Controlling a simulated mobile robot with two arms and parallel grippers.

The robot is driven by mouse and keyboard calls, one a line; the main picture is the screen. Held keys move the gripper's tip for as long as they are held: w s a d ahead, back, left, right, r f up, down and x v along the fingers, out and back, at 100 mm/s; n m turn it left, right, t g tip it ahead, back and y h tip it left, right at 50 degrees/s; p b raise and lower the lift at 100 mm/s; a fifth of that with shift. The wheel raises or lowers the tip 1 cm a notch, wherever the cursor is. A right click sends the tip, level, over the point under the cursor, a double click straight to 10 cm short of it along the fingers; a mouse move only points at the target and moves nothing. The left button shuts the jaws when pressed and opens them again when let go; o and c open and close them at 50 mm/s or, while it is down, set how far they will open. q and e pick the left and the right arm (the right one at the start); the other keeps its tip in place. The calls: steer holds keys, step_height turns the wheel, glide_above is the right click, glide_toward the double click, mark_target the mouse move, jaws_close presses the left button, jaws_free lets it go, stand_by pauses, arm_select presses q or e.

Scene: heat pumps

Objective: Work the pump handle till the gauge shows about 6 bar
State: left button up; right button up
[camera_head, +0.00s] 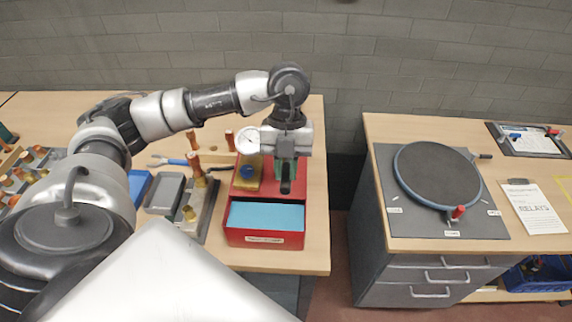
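The red pump unit (234,236) stands on the left bench, with a blue panel (266,216) in its front. A round white gauge (249,140) sits at its back left; its needle is too small to read. My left gripper (286,158) points down over the right side of the unit, in front of a green part. A black handle end (285,187) shows just below the gripper. The rest of the handle is hidden, and I cannot tell whether the fingers close on it. My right gripper is not in view.
Copper-topped fittings (195,166), a grey tray (166,192) and a blue tray (138,184) lie left of the pump. A gap separates this bench from the right one, which holds a round dark turntable (437,172) and a clipboard (534,208).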

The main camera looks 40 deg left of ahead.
mark_target(286, 173)
arm_select(q)
steer(key=shift+f+b, duration=0.35)
steer(key=shift+f, duration=0.4)
stand_by(0.3)
steer(key=shift+f+b, duration=1.05)
steer(key=shift+f, duration=0.35)
stand_by(0.9)
step_height(286, 173, up, 10)
steer(key=p, duration=0.7)
